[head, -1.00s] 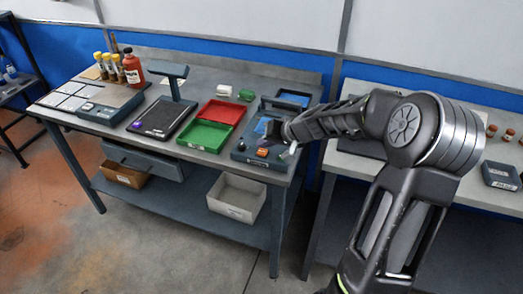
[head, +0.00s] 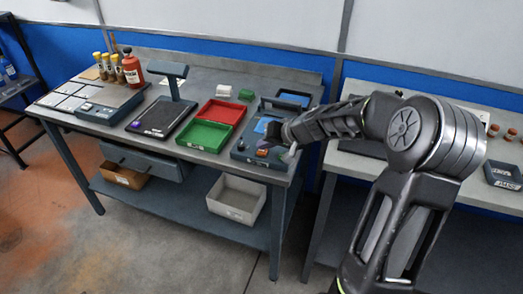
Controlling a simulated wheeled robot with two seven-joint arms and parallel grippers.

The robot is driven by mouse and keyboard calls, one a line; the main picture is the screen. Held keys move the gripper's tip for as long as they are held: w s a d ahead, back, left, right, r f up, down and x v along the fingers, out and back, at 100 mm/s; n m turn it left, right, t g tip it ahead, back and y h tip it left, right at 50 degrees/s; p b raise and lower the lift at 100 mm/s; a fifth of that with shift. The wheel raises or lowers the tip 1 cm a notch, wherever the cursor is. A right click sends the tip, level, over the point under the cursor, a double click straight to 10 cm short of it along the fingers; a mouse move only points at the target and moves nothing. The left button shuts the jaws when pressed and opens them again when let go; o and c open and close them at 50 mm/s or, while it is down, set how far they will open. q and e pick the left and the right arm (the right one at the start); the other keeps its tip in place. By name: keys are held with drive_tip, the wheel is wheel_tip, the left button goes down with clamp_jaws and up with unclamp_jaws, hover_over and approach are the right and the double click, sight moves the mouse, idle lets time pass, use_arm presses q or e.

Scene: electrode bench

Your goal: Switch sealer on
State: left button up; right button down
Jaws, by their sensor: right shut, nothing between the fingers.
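The sealer (head: 243,153) is the dark blue-grey device at the right end of the bench, with a raised bar at its back and a light blue patch on top. A small orange-red switch (head: 261,153) sits on its front part. My right gripper (head: 272,148) is shut and empty, pointing down over the sealer, right beside the switch. I cannot tell whether the fingertips touch the switch. My arm and gripper hide the sealer's right side. My left gripper is out of view.
A red tray (head: 222,112) and a green tray (head: 204,135) stand left of the sealer. Further left are a dark scale-like device (head: 160,118) with a post, a red bottle (head: 131,69) and several vials. A second bench (head: 345,166) stands at the right.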

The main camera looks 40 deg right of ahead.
sight(265, 152)
drive_tip(key=shift+f+b, duration=0.3)
drive_tip(key=shift+b, duration=0.05)
idle(0.3)
drive_tip(key=shift+r, duration=0.1)
drive_tip(key=shift+r+p, duration=0.3)
drive_tip(key=shift+r, duration=0.3)
drive_tip(key=shift+r, duration=0.15)
wheel_tip(265, 152, up, 6)
drive_tip(key=p, duration=0.4)
idle(0.4)
